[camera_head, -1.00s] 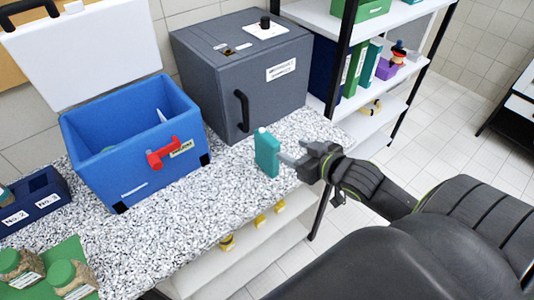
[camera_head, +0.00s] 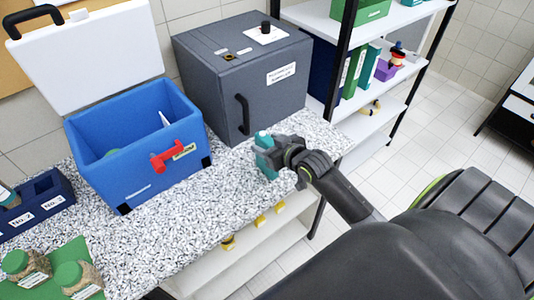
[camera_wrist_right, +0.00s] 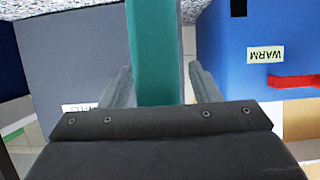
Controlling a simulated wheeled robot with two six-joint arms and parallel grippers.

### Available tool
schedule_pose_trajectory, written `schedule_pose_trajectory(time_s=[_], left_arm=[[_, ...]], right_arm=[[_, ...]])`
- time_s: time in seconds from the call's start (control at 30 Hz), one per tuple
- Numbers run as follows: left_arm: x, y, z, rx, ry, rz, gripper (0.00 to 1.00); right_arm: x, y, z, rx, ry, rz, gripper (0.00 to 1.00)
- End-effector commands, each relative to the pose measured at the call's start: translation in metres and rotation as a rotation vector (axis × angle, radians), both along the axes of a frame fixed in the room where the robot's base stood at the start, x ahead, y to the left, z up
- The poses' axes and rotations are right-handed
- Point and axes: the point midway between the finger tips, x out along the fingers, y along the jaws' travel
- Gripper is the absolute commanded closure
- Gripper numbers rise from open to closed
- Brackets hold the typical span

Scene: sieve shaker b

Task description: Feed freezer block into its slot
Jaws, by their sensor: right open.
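The freezer block, a teal flat block with a light cap (camera_head: 265,150), stands upright on the speckled counter near its front right edge. My right gripper (camera_head: 272,155) is at the block and partly covers it in the head view. In the right wrist view the block (camera_wrist_right: 155,50) lies between the two open fingers (camera_wrist_right: 160,85), with a gap visible on either side. The blue cool box (camera_head: 140,165) stands open to the left, with its white lid (camera_head: 90,60) tipped back. I cannot make out a slot for the block. My left gripper is not in view.
A grey cabinet (camera_head: 200,85) with a black handle stands behind the block. A dark blue rack (camera_head: 40,210) and a green mat (camera_head: 45,265) with jars are at the left. A shelf unit (camera_head: 365,110) stands to the right. The counter's front middle is clear.

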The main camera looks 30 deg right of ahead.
Motion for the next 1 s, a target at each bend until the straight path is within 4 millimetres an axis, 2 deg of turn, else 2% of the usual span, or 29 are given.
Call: schedule_pose_trajectory(time_s=[0.33, 0.77, 1.0], left_arm=[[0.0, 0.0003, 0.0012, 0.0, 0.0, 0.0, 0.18], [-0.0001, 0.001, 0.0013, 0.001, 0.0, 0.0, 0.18], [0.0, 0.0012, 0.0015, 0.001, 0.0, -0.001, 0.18]], right_arm=[[0.0052, 0.0005, -0.003, 0.0, 0.001, 0.0, 0.44], [0.0049, 0.0004, -0.0029, 0.0, 0.001, 0.0, 1.0], [0.0054, 0.0006, -0.0015, -0.001, -0.002, 0.0, 1.0]])
